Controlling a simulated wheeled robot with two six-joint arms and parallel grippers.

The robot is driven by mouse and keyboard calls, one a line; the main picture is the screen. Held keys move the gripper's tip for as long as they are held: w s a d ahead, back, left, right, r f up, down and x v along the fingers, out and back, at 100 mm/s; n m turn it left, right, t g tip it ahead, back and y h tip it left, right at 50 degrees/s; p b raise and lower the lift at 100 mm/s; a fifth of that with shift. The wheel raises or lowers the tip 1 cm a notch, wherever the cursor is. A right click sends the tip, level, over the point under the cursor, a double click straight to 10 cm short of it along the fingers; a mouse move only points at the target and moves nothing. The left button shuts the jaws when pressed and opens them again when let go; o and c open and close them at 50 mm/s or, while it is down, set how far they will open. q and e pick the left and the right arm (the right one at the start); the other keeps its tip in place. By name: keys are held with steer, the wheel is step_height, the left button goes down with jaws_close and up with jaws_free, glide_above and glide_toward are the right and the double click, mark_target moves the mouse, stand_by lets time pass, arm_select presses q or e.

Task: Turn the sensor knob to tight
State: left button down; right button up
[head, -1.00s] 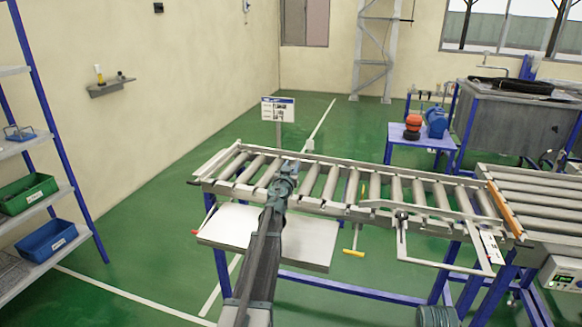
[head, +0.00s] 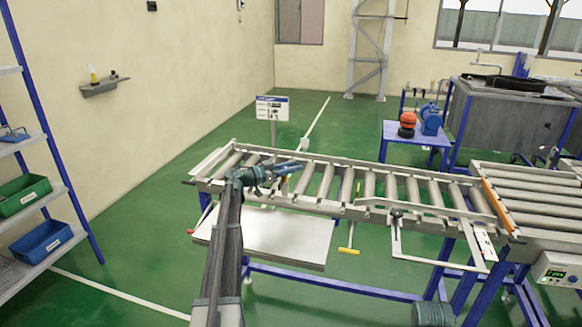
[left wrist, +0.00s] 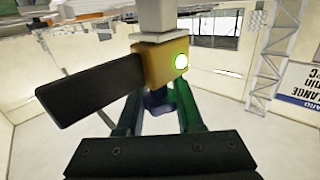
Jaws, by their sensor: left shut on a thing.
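In the left wrist view, a yellow sensor body (left wrist: 158,62) with a lit green spot hangs under a grey post (left wrist: 156,18). A black flat plate (left wrist: 85,92) sticks out from its left side. A dark blue knob (left wrist: 156,101) sits at its underside, partly hidden by the fingers. My left gripper (left wrist: 160,107) is shut on this knob. The sensor is too small there to make out. My right gripper is not in view.
A pale tray (head: 270,240) lies under the conveyor's left part. A white sign (head: 272,108) stands behind it. The green floor on the left is open up to the shelf rack (head: 45,175).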

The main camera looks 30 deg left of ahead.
arm_select(q)
steer(key=shift+s+d+m+g+h, duration=0.2)
steer(key=shift+m+g+h, duration=0.9)
steer(key=shift+g, duration=0.2)
steer(key=shift+s+d+m+g+h, duration=0.15)
steer(key=shift+s+m+g+h, duration=0.05)
steer(key=shift+m+g+h, duration=1)
steer(key=shift+s+d+m+g+h, duration=0.2)
steer(key=shift+m+g+h, duration=0.8)
steer(key=shift+g, duration=0.4)
steer(key=shift+s+g, duration=0.1)
steer(key=shift+g, duration=0.2)
steer(key=c, duration=0.5)
jaws_free()
steer(key=shift+d, duration=0.1)
steer(key=shift+c, duration=0.2)
